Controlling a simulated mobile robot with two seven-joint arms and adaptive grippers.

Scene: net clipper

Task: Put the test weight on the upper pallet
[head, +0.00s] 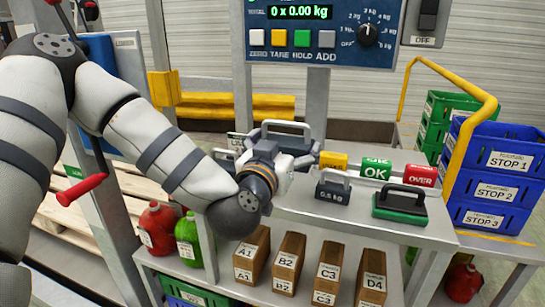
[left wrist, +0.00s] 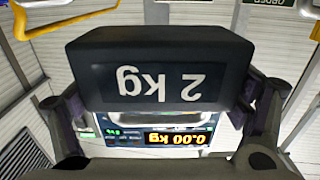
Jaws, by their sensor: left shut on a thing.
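The test weight, a dark block marked "2 kg" (left wrist: 165,80), fills the upper middle of the left wrist view, between the two fingers of my left gripper. Its label appears upside down there. In the head view my left gripper (head: 284,143) is above the back of the shelf unit's top, shut on the weight; the wrist and arm hide most of the block. A grey handle (head: 286,125) rises behind the gripper; I cannot tell if it belongs to the weight. Wooden pallet slats (head: 128,183) show at the left, partly hidden by my arm. My right gripper is not in view.
The scale panel (head: 325,35) reads 0.00 kg. A smaller 0.5 kg weight (head: 332,190) and a green-based black-handled block (head: 399,205) stand on the top. Numbered brown boxes (head: 328,268) fill the shelf below. Blue crates (head: 497,185) and a yellow rail stand right.

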